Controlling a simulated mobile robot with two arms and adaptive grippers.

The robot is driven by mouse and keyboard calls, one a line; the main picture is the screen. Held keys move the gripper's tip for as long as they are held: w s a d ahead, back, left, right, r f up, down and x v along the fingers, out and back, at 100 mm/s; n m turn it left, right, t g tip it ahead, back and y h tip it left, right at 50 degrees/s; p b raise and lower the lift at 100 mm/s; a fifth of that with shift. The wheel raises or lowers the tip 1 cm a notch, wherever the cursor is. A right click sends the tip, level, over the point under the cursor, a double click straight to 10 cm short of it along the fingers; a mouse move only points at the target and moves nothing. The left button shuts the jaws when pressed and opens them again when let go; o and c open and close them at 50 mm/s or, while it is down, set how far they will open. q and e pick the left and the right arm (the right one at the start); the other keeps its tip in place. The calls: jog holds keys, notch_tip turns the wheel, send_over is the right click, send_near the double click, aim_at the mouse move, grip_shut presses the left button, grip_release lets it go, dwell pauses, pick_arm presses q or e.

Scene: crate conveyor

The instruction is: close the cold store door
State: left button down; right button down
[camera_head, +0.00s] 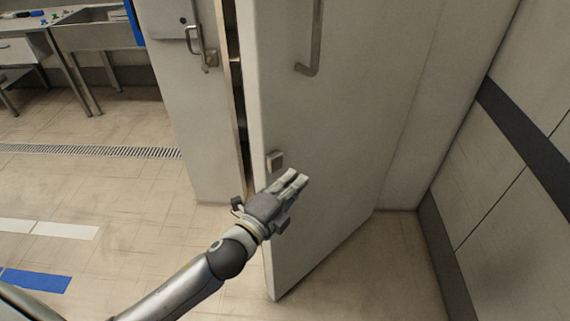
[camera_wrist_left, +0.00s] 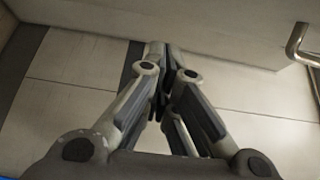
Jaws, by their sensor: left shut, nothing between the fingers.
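The cold store door (camera_head: 345,130) is a tall pale panel, standing ajar with a dark gap along its left edge beside the fixed wall panel. A metal bar handle (camera_head: 314,45) is on its upper face, and a small latch block (camera_head: 275,160) sits lower near its free edge. My left gripper (camera_head: 300,181) is shut and empty, in front of the door's face just below the latch block. I cannot tell whether it touches the door. In the left wrist view the shut fingers (camera_wrist_left: 157,55) point toward pale panels, with the handle (camera_wrist_left: 300,45) at the right edge. My right gripper is not in view.
The fixed panel (camera_head: 195,120) with its own latch (camera_head: 206,50) stands left of the gap. A wall with a dark band (camera_head: 525,145) is at the right. The tiled floor (camera_head: 90,185) at left is clear.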

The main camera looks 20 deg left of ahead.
pick_arm(q)
jog(key=shift+w+a+p, duration=0.6)
jog(key=shift+w+a, duration=0.95)
jog(key=shift+w, duration=0.05)
